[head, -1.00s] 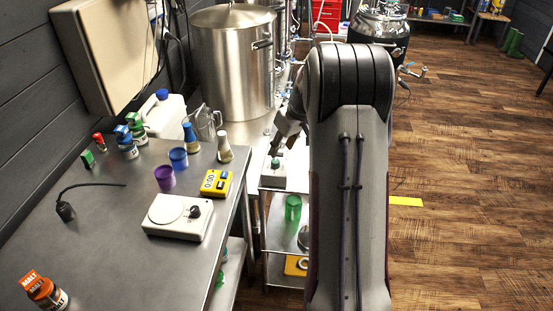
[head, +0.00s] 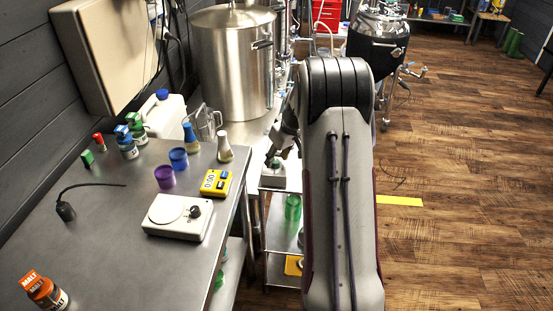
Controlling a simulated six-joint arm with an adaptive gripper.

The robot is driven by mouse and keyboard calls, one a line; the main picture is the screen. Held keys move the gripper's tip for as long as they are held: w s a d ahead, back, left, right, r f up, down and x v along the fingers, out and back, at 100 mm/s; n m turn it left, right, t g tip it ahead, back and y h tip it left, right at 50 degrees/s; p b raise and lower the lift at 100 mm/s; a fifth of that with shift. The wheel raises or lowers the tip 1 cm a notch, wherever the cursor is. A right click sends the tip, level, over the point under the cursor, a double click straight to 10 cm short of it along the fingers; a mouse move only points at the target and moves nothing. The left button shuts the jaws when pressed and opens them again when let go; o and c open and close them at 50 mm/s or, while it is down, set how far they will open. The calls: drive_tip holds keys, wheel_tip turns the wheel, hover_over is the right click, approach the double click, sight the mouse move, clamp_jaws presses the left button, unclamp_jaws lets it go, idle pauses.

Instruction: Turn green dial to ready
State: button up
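A small white box (head: 268,180) stands on the steel cart to the right of the bench. A small green dial (head: 275,163) is on its top, partly hidden by my gripper. My gripper (head: 272,158) reaches down from my arm and its dark fingers are at the dial. I cannot tell whether they touch it or how far they are apart. The dial's pointer and any ready mark are too small to read.
On the steel bench (head: 120,235) stand a white hotplate (head: 172,222) with a black knob, a yellow timer (head: 216,183), purple and blue cups, and several bottles. A green cup (head: 293,207) is on the cart's lower shelf. A large steel kettle (head: 232,65) stands behind.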

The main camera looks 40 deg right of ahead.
drive_tip(key=shift+w+f, duration=0.3)
drive_tip(key=shift+f, duration=0.3)
clamp_jaws()
drive_tip(key=shift+a+m+h, duration=0.1)
drive_tip(key=shift+m+h, duration=0.3)
drive_tip(key=shift+m, duration=0.7)
drive_tip(key=shift+m+h, duration=0.5)
drive_tip(key=shift+m, duration=0.7)
drive_tip(key=shift+a+m+g+h, duration=0.1)
drive_tip(key=shift+m+g+h, duration=0.25)
drive_tip(key=shift+m, duration=0.7)
drive_tip(key=shift+m+g+h, duration=0.25)
drive_tip(key=shift+m+h, duration=0.1)
drive_tip(key=shift+m, duration=0.7)
drive_tip(key=shift+w+a+m+g+h, duration=0.15)
drive_tip(key=shift+m+g, duration=0.25)
drive_tip(key=shift+m, duration=0.75)
drive_tip(key=shift+w+d+m+g+h, duration=0.1)
drive_tip(key=shift+m+g+h, duration=0.25)
drive_tip(key=shift+m, duration=0.8)
drive_tip(key=shift+m+g, duration=0.85)
drive_tip(key=shift+m, duration=1.35)
drive_tip(key=shift+a, duration=0.1)
